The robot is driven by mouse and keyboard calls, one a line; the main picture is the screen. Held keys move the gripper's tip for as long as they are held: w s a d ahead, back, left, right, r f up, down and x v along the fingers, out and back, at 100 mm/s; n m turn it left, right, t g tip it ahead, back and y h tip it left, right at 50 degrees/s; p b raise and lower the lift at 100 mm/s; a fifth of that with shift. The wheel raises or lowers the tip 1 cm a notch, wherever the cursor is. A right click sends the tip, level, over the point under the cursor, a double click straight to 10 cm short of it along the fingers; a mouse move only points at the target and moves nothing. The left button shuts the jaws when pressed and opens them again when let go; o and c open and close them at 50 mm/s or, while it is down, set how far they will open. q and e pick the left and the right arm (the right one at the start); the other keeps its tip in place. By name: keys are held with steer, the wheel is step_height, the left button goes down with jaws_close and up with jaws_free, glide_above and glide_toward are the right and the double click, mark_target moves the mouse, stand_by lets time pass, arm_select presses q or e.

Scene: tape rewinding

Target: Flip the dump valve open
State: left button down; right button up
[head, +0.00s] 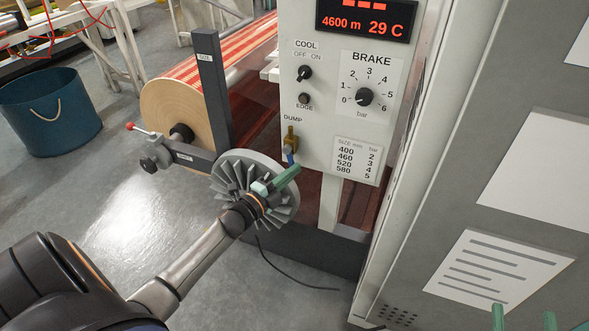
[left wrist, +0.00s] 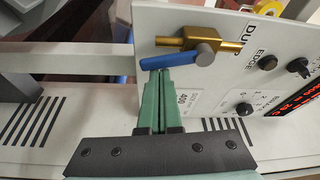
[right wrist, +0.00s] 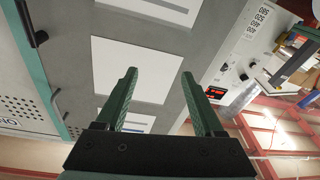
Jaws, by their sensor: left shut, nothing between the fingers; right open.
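The dump valve is a small brass fitting (head: 291,137) under the DUMP label on the grey control panel (head: 318,111). It also shows in the left wrist view as a brass body (left wrist: 228,45) with a blue lever (left wrist: 180,59) lying across it. My left gripper (head: 297,170) is shut and empty, just below the valve. In the left wrist view its green fingertips (left wrist: 161,72) are at the blue lever's lower edge; I cannot tell whether they touch. My right gripper (head: 525,312) is open and empty; its fingers (right wrist: 160,75) face the grey cabinet in the right wrist view.
The panel carries a brake knob (head: 364,97), a cool switch (head: 304,72) and a red display (head: 366,19). A large tape roll (head: 172,112) stands behind at left. A grey cabinet (head: 445,200) fills the right. A blue bucket (head: 50,110) is on the floor.

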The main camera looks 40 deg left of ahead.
arm_select(q)
steer(key=shift+a+m, duration=0.1)
steer(key=shift+m, duration=0.2)
arm_select(e)
steer(key=shift+f, duration=0.7)
steer(key=shift+d, duration=0.1)
